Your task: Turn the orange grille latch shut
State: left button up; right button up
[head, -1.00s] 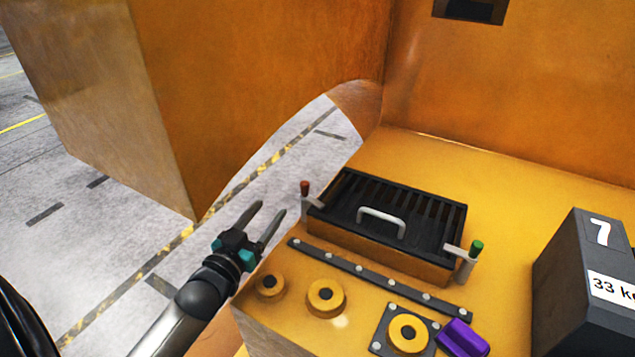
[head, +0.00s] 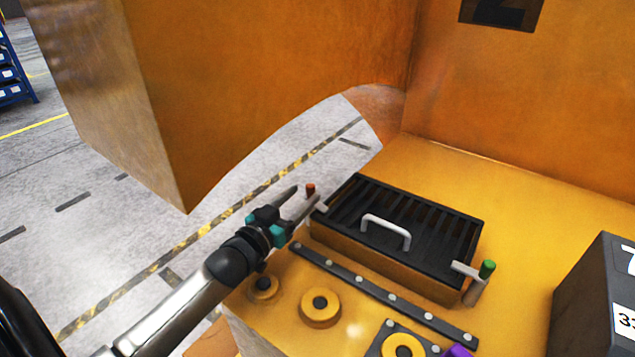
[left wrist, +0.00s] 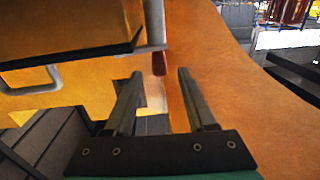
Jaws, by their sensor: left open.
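The black slotted grille (head: 440,222) with a pale handle sits on the yellow casting. The orange latch (head: 310,188) is at its left corner, a reddish-orange knob with a pale arm; its turn position is hard to tell. A green-knobbed latch (head: 487,269) is at the right corner. My left gripper (head: 306,196) is open at the orange latch, with the fingers partly covering it. In the left wrist view, the orange knob (left wrist: 159,63) appears between or just beyond the open fingertips (left wrist: 159,76), with no clear contact. My right gripper is not in view.
A dark bolted strip (head: 375,289) and round yellow bosses (head: 320,307) lie in front of the grille. A dark weight block (head: 597,295) stands at the right. A large orange casting wall (head: 270,80) rises behind my left gripper. A purple piece (head: 458,351) shows at the bottom edge.

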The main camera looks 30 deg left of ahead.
aim_at(313, 185)
pick_arm(q)
jog(key=shift+w+b, duration=0.45)
jog(key=shift+w, duration=3.2)
grip_shut()
